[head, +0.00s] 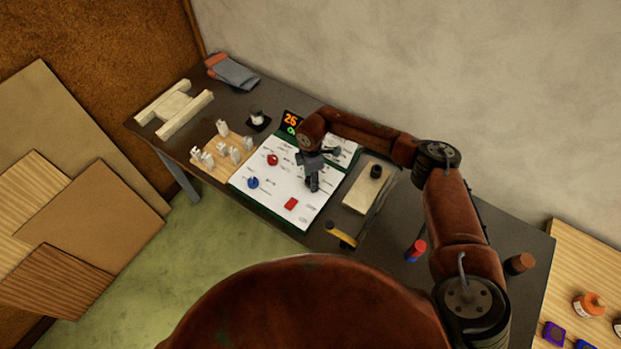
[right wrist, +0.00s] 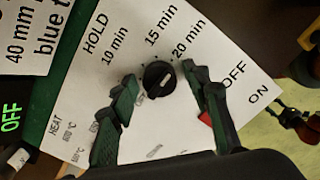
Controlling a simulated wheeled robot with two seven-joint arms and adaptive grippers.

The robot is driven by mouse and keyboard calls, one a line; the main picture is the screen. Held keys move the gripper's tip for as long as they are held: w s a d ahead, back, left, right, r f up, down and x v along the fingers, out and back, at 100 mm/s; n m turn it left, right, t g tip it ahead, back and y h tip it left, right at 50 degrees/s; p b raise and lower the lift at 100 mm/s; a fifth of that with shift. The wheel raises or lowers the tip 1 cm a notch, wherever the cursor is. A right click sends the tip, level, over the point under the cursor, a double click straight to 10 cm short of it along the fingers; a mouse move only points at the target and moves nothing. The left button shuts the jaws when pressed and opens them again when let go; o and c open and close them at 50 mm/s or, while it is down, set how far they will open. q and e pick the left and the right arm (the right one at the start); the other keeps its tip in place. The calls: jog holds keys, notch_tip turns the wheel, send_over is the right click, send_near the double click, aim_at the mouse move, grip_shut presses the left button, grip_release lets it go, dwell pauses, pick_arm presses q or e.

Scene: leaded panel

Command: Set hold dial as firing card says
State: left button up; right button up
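The white, green-edged control panel (head: 262,200) lies on the dark table in the head view. In the right wrist view, the black hold dial (right wrist: 158,82) has a pale pointer mark; labels HOLD, 10 min, 15 min and 20 min surround it. I cannot tell exactly which label the mark faces. My right gripper (right wrist: 160,105) is open, with its fingers apart on either side of the dial; contact cannot be judged. In the head view the right gripper (head: 312,184) hides the dial. The firing card (right wrist: 27,35) is cut off, showing "40 mm" and "blue t". My left gripper is out of view.
A red knob (head: 272,160), a blue knob (head: 252,182) and a red switch (head: 291,203) are on the panel. A lit display (head: 292,120) stands behind it. Small pale pieces on a wooden board (head: 212,172) are to the left; a pale block (head: 362,194) lies to the right.

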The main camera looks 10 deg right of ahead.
jog(key=shift+w+a, duration=0.1)
jog(key=shift+a, duration=0.05)
jog(key=shift+r, duration=0.55)
notch_tip(320, 180, up, 11)
dwell(0.5)
